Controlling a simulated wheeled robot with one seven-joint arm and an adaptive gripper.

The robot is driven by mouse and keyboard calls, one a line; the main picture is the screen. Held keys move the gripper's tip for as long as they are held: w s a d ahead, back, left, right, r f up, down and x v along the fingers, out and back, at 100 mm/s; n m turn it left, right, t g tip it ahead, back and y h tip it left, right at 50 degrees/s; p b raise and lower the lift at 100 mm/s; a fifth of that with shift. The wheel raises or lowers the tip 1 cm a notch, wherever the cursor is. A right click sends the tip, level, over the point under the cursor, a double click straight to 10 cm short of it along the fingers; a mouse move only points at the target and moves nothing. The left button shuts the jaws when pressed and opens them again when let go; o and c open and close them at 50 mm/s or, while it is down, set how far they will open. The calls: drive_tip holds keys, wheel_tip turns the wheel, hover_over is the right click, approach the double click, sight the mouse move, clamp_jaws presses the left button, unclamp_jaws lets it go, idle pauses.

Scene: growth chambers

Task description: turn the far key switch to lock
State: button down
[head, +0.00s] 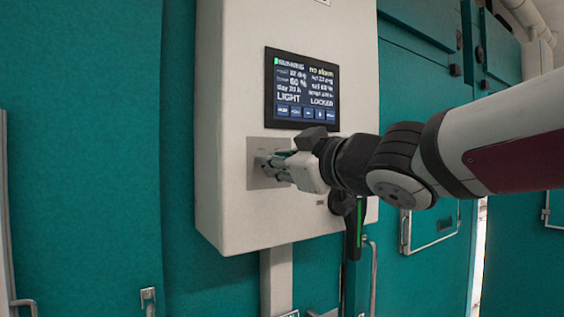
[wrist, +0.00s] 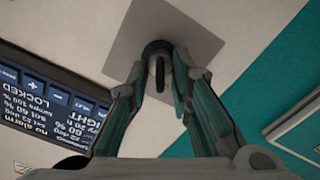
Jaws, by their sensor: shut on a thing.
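The key switch (wrist: 158,47) sits on a grey square plate (wrist: 122,42) on the white control box, below its screen. In the head view the plate (head: 256,181) shows, but my fingers cover most of the switch. My gripper (head: 272,164) reaches in from the right at the plate. In the wrist view my gripper (wrist: 160,80) is shut on the switch's dark key (wrist: 159,73), a finger on either side of it. The key lies roughly along the picture's vertical there. The screen (head: 302,90) reads "LIGHT" and "LOCKED".
The white control box (head: 228,100) is mounted on a teal chamber wall (head: 80,150), with a grey conduit (head: 276,280) below it. More teal doors with latches stand at the right behind my arm. The space left of the box is clear.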

idle(0.4)
drive_tip(key=c, duration=1.8)
unclamp_jaws()
drive_tip(key=shift+s, duration=0.15)
drive_tip(key=shift+v, duration=5.9)
drive_tip(key=shift+d, duration=0.1)
